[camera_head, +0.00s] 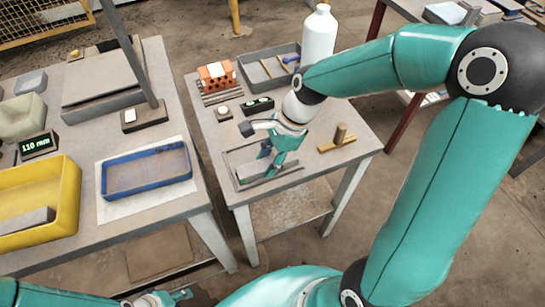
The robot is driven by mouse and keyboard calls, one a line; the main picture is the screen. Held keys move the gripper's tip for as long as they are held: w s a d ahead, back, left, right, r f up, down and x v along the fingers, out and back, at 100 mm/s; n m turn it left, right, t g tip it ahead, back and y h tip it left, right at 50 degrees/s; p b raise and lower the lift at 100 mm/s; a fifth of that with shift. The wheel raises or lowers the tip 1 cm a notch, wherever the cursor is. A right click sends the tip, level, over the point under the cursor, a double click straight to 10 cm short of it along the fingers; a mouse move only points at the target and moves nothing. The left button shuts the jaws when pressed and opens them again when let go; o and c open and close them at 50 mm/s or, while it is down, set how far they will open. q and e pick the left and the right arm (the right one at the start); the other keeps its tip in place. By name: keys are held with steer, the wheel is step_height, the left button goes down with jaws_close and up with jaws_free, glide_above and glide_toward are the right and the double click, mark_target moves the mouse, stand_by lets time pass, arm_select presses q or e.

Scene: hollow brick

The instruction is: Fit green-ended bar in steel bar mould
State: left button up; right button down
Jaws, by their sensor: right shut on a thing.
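The steel bar mould (289,182), a shallow grey rectangular frame, lies near the front of the right-hand table. My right gripper (270,170) points down into it and is shut. The green-ended bar is mostly hidden by the fingers; a small green end (244,181) seems to show low inside the mould's left part. I cannot tell whether the bar is seated flat. My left gripper (168,297) is at the bottom edge, partly cut off, and its jaws are unclear.
On the right-hand table are a brass-coloured piece with an upright peg (339,136), an orange hollow brick (217,75), a grey tray (252,69) and a white bottle (319,36). The left-hand table holds a blue tray (147,191) and a yellow bin (66,205).

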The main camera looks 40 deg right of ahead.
steer(key=shift+f, duration=0.3)
steer(key=c, duration=0.7)
jaws_free()
steer(key=shift+o, duration=0.2)
steer(key=v, duration=1.2)
